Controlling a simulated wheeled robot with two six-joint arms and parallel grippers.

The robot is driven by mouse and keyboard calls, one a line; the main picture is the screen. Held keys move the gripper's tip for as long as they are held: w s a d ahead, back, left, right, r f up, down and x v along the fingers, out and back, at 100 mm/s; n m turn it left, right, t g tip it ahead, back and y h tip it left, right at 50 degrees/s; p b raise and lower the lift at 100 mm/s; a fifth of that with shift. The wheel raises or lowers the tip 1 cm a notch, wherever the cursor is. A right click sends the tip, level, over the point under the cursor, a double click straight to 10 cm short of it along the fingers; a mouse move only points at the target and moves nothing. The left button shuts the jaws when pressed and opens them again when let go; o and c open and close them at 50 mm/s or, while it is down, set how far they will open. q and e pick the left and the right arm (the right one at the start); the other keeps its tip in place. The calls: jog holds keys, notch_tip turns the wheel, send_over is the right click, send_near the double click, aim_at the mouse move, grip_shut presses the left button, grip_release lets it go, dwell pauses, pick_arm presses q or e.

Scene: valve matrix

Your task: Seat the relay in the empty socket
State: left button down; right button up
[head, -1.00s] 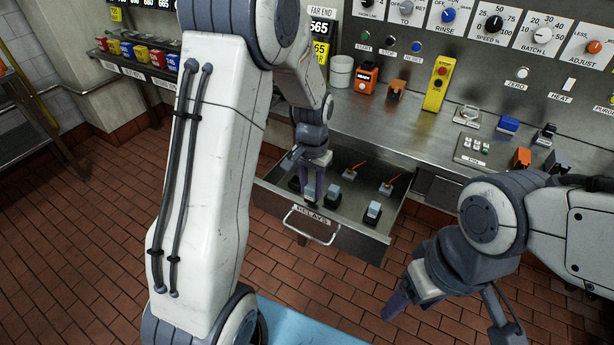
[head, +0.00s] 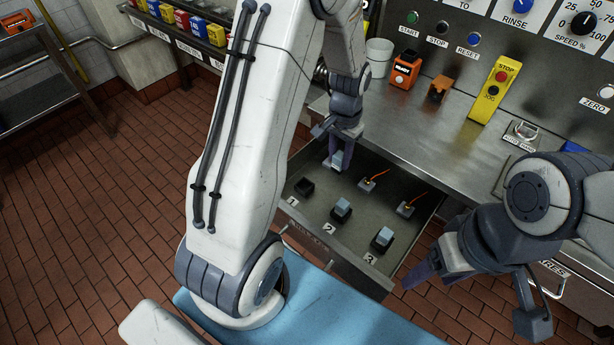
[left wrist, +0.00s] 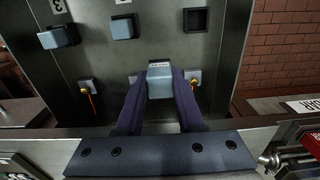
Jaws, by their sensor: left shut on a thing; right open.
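My left gripper (head: 342,150) is shut on a grey-blue relay (head: 337,161) and holds it over the back part of the open drawer. The relay also shows between the fingers in the left wrist view (left wrist: 163,84). The empty black socket (head: 304,187) is at position 1, in front and to the left of the held relay. It is a dark square in the left wrist view (left wrist: 195,20). Sockets 2 and 3 hold relays (head: 341,209) and (head: 382,239). My right gripper (head: 476,298) is open and empty, right of the drawer.
The open drawer (head: 335,252) stands out from the metal counter (head: 440,140). Small fittings with orange wires (head: 367,184) line its back row. An orange box (head: 405,70) and a yellow stop panel (head: 492,90) stand on the counter behind. Air above the front sockets is clear.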

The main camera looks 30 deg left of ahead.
pick_arm(q)
jog(key=s+a+f, duration=0.1)
jog(key=a, duration=0.1)
jog(key=s+a+f, duration=0.1)
jog(key=a+f, duration=0.1)
jog(key=a, duration=0.1)
jog(key=s+a+f, duration=0.2)
jog(key=shift+a+f+p, duration=0.2)
jog(key=shift+a+p, duration=0.15)
jog(key=shift+s+f, duration=0.15)
jog(key=shift+f, duration=1.9)
jog(key=c, duration=0.5)
grip_release()
